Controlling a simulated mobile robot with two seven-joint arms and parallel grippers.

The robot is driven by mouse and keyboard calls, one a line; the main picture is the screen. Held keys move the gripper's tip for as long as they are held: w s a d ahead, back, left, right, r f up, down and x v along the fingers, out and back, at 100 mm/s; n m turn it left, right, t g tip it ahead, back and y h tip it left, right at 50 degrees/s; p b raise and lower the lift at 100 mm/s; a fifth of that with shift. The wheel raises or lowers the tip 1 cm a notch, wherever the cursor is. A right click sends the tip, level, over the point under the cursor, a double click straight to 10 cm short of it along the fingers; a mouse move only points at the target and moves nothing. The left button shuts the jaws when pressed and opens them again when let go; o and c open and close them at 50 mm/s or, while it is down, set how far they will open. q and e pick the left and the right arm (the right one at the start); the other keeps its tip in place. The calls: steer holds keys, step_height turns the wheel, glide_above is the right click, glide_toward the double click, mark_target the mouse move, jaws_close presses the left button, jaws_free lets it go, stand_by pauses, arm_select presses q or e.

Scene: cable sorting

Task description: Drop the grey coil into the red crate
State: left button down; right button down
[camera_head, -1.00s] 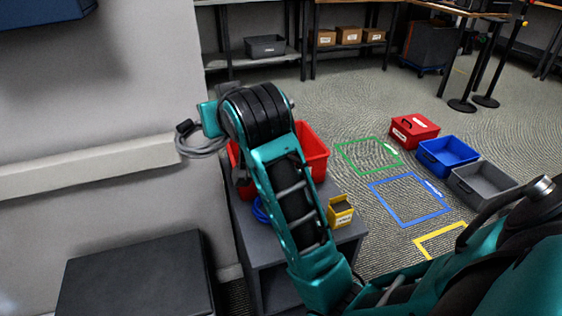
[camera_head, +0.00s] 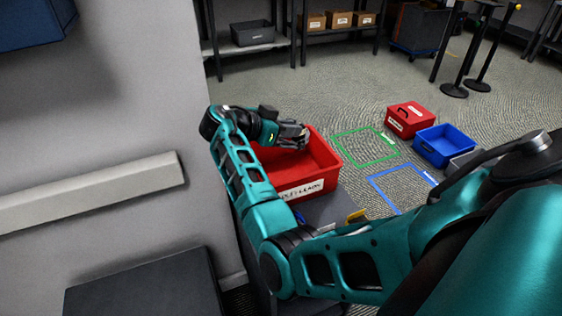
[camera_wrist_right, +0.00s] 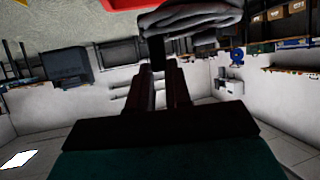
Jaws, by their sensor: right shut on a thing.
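The red crate (camera_head: 325,165) stands open on the dark grey bench, with a white label on its front. A red edge (camera_wrist_right: 130,4) shows beside the coil there. In the head view the coil is mostly hidden by the gripper. My left gripper is not in view.
A wall with a pale rail (camera_head: 90,193) is at left. A yellow container (camera_head: 356,217) is partly hidden by my arm.

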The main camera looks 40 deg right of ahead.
mark_target(287, 147)
steer(key=shift+s+f+b, duration=0.1)
steer(key=shift+f+b, duration=0.4)
steer(key=shift+f, duration=0.3)
steer(key=shift+f+b, duration=1.35)
steer(key=shift+f, duration=0.75)
steer(key=c, duration=1)
jaws_free()
